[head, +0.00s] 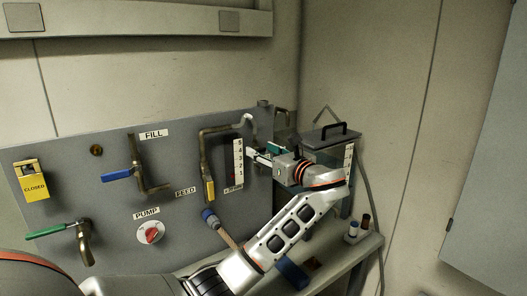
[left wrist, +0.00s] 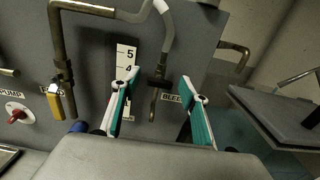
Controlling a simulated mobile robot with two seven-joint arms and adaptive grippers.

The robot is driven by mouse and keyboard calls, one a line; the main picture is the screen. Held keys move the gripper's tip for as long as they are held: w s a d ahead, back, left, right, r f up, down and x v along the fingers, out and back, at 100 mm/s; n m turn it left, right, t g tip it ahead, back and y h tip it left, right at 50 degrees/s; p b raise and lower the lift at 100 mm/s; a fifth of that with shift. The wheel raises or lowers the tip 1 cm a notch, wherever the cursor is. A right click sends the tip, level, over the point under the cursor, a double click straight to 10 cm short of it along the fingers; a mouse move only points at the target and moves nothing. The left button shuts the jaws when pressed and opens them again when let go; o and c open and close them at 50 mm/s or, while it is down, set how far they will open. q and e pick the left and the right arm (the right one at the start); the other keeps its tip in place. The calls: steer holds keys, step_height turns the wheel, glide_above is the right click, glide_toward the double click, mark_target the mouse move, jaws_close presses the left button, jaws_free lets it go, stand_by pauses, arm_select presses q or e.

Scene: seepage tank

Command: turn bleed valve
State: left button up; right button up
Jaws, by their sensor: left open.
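The bleed valve (left wrist: 156,92) is a small brass valve with a downward handle, on the grey panel beside the BLEED label (left wrist: 172,98) in the left wrist view. A grey hose runs down to it. My left gripper (left wrist: 158,78) is open, with one green-and-white finger on each side of the valve in that view. I cannot tell whether either finger touches it. In the head view my left gripper (head: 262,154) is at the panel's right end, and the bleed valve cannot be made out there. My right gripper is not in view.
A numbered level scale (head: 238,160) is left of the gripper. The panel also holds a yellow-handled feed valve (head: 210,190), blue fill valve (head: 117,174), red pump knob (head: 152,234) and green lever (head: 46,231). A glass tank with a grey lid (head: 325,137) stands right.

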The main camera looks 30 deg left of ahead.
arm_select(q)
steer(key=c, duration=1.1)
